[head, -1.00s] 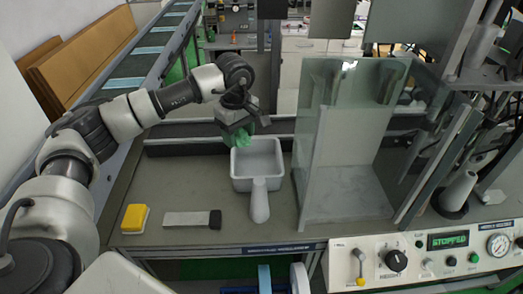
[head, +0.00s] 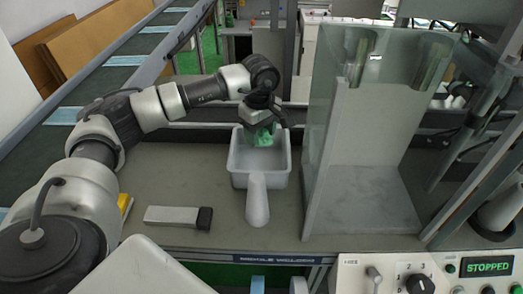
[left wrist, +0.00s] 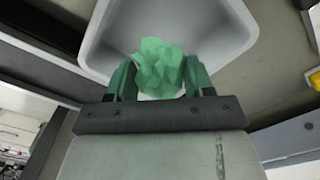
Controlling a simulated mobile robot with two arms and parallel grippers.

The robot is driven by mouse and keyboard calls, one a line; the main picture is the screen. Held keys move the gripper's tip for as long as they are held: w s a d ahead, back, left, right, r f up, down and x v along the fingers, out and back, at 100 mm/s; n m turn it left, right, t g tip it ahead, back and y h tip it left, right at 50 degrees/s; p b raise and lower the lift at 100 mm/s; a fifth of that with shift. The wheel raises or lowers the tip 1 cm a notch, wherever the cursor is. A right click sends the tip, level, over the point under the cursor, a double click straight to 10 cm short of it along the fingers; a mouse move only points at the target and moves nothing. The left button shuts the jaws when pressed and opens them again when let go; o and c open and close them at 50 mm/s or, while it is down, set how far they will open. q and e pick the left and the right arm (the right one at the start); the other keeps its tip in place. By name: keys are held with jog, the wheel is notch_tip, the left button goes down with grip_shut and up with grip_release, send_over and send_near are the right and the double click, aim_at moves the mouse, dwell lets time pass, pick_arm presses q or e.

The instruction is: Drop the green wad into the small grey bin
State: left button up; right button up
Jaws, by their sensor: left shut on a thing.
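The green wad (head: 264,138) is a crumpled light-green lump. It also shows in the left wrist view (left wrist: 157,66), pinched between the two green fingers. My left gripper (head: 262,130) is shut on it. The small grey bin (head: 240,174) is an open pale tray on the bench, with a thick rounded handle (head: 257,200) toward the front. The gripper and wad are over the back part of the bin's opening. In the left wrist view the bin's inside (left wrist: 105,40) lies behind the wad. My right gripper is not in view.
A clear-walled enclosure (head: 350,130) stands just right of the bin. A scraper with a dark end (head: 180,216) and a partly hidden yellow block (head: 124,204) lie left of it. A control panel (head: 420,275) reading STOPPED is at front right.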

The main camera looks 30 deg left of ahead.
aim_at(260, 131)
pick_arm(q)
notch_tip(260, 131, down, 7)
jog(key=shift+s+r+p, duration=0.1)
jog(key=shift+p, duration=0.35)
jog(key=shift+f+b, duration=0.6)
jog(key=o, duration=0.9)
jog(key=shift+r, duration=0.1)
jog(key=shift+r+p, duration=0.25)
jog(key=shift+p, duration=0.1)
jog(key=shift+r+p, duration=0.45)
jog(key=shift+r, duration=0.05)
notch_tip(260, 131, up, 12)
jog(key=shift+f+b, duration=0.2)
jog(key=shift+b, duration=1)
